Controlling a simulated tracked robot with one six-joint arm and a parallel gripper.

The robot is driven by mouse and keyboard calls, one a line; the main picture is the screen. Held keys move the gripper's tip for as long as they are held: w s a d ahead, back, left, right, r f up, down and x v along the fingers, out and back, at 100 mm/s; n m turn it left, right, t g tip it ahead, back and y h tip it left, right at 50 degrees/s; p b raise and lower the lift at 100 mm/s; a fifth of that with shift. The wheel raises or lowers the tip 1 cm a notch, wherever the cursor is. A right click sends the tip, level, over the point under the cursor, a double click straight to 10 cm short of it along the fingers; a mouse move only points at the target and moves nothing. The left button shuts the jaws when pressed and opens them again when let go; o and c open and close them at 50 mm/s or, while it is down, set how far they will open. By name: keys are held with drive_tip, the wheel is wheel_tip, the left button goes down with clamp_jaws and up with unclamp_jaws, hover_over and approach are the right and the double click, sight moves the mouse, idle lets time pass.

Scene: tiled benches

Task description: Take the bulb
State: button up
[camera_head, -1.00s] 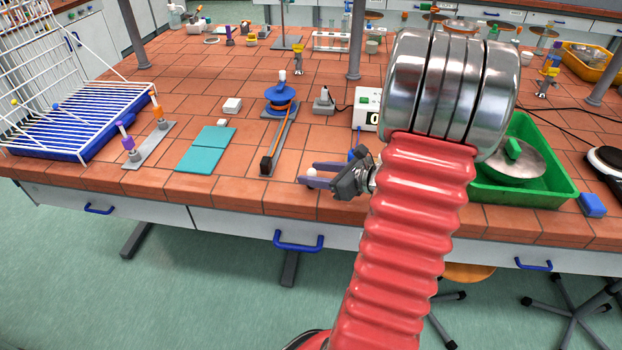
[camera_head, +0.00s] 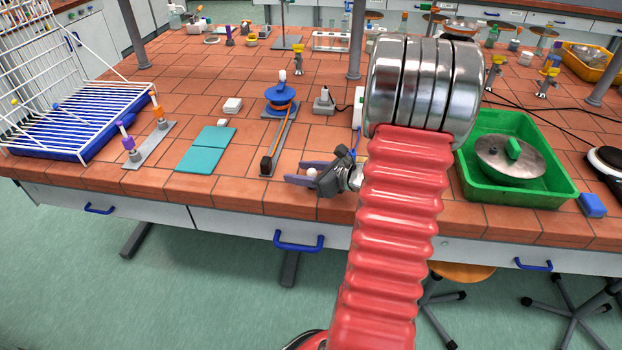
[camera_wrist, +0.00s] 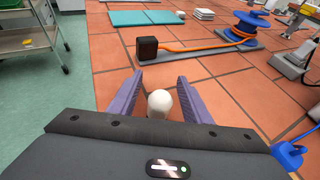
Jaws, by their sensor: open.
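The white bulb (camera_wrist: 159,103) stands between the two purple fingers of my gripper (camera_wrist: 158,98) in the wrist view. Gaps show on both sides of it, and its lower part is hidden behind the gripper body. In the head view the bulb (camera_head: 312,172) shows as a small white spot at the fingers of my gripper (camera_head: 303,174), close to the bench's front edge. The gripper is open around the bulb, with the fingers apart from it.
A grey stand with a blue wheel and orange belt (camera_head: 281,100) lies just beyond the fingers. A teal folder (camera_head: 208,148) is to the left. A green tray (camera_head: 520,190) with a metal pan is right of my arm. Bare tiles show between folder and stand.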

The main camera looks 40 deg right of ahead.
idle(0.4)
clamp_jaws()
idle(0.4)
wheel_tip(320, 180, up, 10)
idle(0.8)
idle(0.4)
